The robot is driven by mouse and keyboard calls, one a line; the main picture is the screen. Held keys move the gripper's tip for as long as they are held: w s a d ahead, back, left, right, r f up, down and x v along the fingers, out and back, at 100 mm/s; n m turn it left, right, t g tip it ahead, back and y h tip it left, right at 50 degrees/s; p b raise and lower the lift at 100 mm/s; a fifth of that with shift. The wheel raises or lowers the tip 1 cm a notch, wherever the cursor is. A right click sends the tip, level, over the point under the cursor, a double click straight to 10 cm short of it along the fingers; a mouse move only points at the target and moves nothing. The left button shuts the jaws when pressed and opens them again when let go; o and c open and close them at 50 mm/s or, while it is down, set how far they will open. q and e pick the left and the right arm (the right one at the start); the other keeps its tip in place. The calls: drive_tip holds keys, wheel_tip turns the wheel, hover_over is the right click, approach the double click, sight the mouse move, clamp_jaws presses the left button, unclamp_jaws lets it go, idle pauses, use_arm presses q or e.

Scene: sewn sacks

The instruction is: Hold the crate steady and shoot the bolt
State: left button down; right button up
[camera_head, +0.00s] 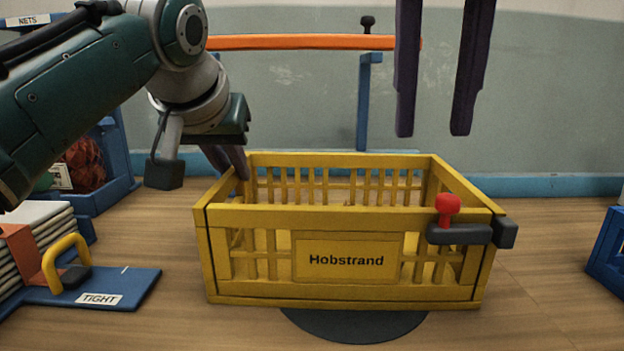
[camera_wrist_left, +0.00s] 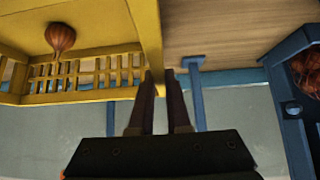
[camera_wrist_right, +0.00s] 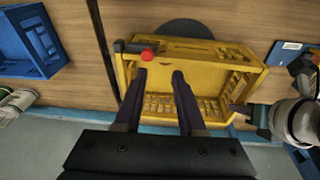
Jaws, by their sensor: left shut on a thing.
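The yellow crate (camera_head: 345,292), labelled Hobstrand, stands on the wooden table, partly over a dark round disc. My left gripper (camera_head: 228,160) is shut on its left side wall; the left wrist view shows the fingers (camera_wrist_left: 159,78) astride the wall of the crate (camera_wrist_left: 152,30). A dark bolt (camera_head: 462,235) with a red knob (camera_head: 448,206) sits at the crate's front right top corner, beside a dark block (camera_head: 505,232). The bolt's knob also shows in the right wrist view (camera_wrist_right: 148,55). My right gripper (camera_head: 433,132) is open and empty above the crate's back right part.
A brown onion (camera_wrist_left: 60,38) shows in the crate. The dark disc (camera_head: 355,326) lies under its front. A blue board marked TIGHT (camera_head: 130,285) with a yellow handle lies at left. Blue crates stand at left (camera_head: 118,150) and right (camera_head: 608,250). An orange bar (camera_head: 300,42) runs behind.

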drive_tip(key=shift+o, duration=0.8)
drive_tip(key=shift+s+d+r+t, duration=0.15)
drive_tip(key=shift+d+t, duration=0.25)
drive_tip(key=shift+t, duration=0.3)
drive_tip(key=shift+o, duration=0.2)
drive_tip(key=shift+s+d+t+h, duration=0.25)
drive_tip(key=shift+s+t+h, duration=0.05)
drive_tip(key=shift+t, duration=0.2)
drive_tip(key=t+y, duration=0.1)
drive_tip(key=t, duration=0.3)
approach(452, 199)
drive_tip(key=shift+x, duration=4.25)
drive_tip(key=shift+c, duration=0.3)
clamp_jaws()
